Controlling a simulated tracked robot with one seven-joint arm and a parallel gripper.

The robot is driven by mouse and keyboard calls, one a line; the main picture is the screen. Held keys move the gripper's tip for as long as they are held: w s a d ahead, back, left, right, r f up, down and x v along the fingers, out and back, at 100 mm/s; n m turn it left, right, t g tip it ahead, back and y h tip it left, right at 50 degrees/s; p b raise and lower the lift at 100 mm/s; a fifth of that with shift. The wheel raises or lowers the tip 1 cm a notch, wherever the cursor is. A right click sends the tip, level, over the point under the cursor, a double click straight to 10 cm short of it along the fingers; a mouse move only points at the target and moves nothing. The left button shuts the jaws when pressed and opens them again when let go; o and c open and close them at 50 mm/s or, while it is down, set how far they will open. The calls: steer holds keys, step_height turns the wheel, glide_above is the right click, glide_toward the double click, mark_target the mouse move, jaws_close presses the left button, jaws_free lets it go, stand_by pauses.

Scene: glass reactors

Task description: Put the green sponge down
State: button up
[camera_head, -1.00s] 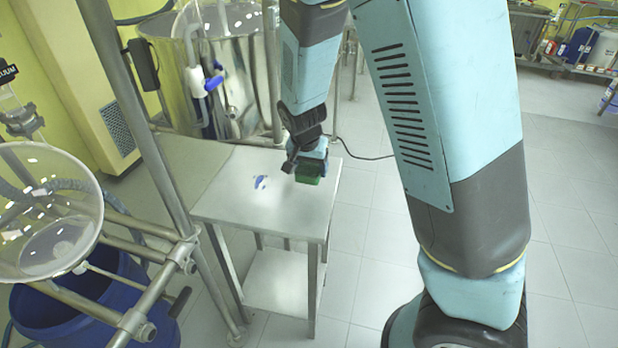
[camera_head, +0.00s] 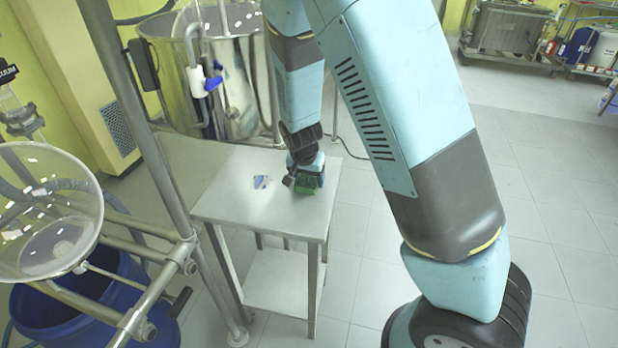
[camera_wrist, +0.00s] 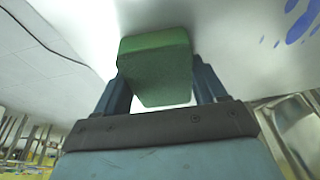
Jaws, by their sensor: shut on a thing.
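The green sponge (camera_head: 306,185) is held at the end of my arm, low over the right side of the metal table (camera_head: 232,202). In the wrist view the green sponge (camera_wrist: 155,62) sits between the two fingers. My gripper (camera_head: 305,178) is shut on it; the gripper also shows in the wrist view (camera_wrist: 158,88). The sponge is at or just above the tabletop; I cannot tell whether it touches. Its far side is hidden.
A blue and white mark or small item (camera_head: 261,182) is on the table left of the sponge. A glass vessel (camera_head: 45,215) on a metal frame and a blue bin (camera_head: 75,300) stand at the left. A steel tank (camera_head: 235,85) stands behind. The table's front left is clear.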

steer(key=o, duration=1)
steer(key=v, duration=1.2)
steer(key=s+d+r+n+y, duration=0.1)
steer(key=s+d+r, duration=0.3)
steer(key=d+r, duration=0.3)
steer(key=s+d+r+n+y, duration=0.1)
steer(key=s+d+r+y, duration=0.1)
steer(key=s+d+r, duration=0.6)
steer(key=s+r, duration=0.1)
steer(key=s+d+r+n+t+h, duration=0.1)
steer(key=s+d+r, duration=0.2)
steer(key=s, duration=0.1)
steer(key=s+d+r+n+t, duration=0.1)
steer(key=s+d+r, duration=0.1)
steer(key=s+r, duration=0.1)
steer(key=shift+s+d+r+h, duration=0.1)
steer(key=shift+s+r+h, duration=0.1)
steer(key=shift+s, duration=0.15)
steer(key=shift+s+d+r+h, duration=0.1)
steer(key=shift+s+h, duration=0.1)
steer(key=shift+s, duration=0.2)
